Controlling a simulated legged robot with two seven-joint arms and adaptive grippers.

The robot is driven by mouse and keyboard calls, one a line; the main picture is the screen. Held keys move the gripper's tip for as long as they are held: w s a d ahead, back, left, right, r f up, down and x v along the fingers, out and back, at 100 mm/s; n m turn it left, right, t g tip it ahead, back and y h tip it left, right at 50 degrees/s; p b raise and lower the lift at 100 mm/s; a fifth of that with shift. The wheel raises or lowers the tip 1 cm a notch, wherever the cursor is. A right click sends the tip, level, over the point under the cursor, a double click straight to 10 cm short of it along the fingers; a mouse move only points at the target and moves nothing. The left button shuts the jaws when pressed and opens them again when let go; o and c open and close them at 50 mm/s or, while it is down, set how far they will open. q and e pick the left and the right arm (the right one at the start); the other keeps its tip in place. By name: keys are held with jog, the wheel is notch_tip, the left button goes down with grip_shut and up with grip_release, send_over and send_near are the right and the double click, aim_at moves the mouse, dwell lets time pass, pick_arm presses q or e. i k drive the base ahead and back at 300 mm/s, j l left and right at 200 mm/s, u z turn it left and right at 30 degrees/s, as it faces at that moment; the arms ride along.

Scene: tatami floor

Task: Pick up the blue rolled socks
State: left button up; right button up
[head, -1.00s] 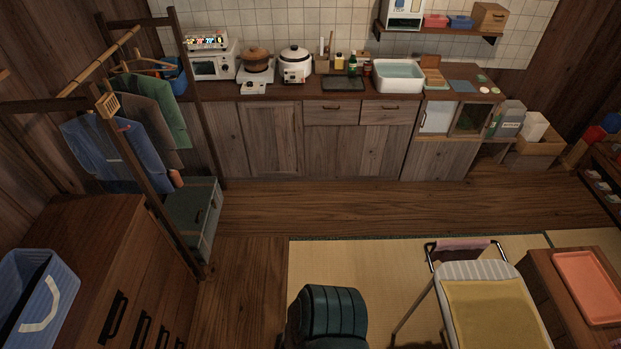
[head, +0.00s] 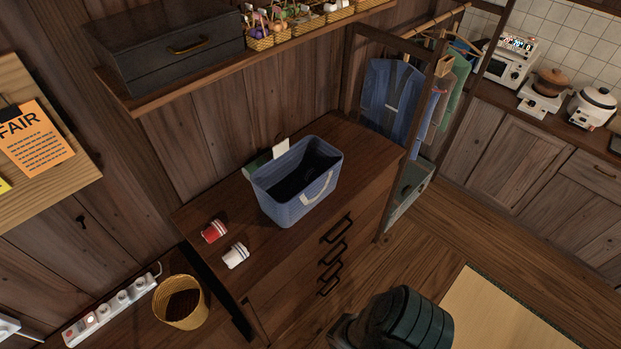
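No blue rolled socks show in the head view. Two small rolled items that look like socks, one red with white (head: 214,231) and one white with dark stripes (head: 235,255), lie apart on the wooden dresser top (head: 215,205). A blue basket (head: 290,205) with a pale handle stands to their right on the dresser. Its inside is dark, and I cannot tell what it holds. Neither of my grippers is in view.
A wall shelf (head: 200,85) with a dark drawer box hangs above the dresser. A wicker bin (head: 181,303) and a power strip (head: 112,305) are at lower left. Clothes hang on a rack (head: 438,85). A dark green ribbed shape (head: 410,322) is at the bottom; I cannot tell what it is.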

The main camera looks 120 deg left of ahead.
aim_at(312, 173)
jog(key=u, duration=4)
jog(key=i+l, duration=0.1)
jog(key=l, duration=0.2)
jog(key=i+l, duration=0.15)
jog(key=l, duration=0.2)
jog(key=i+l+z, duration=0.1)
jog(key=l, duration=0.2)
jog(key=i+l, duration=0.1)
jog(key=l, duration=0.2)
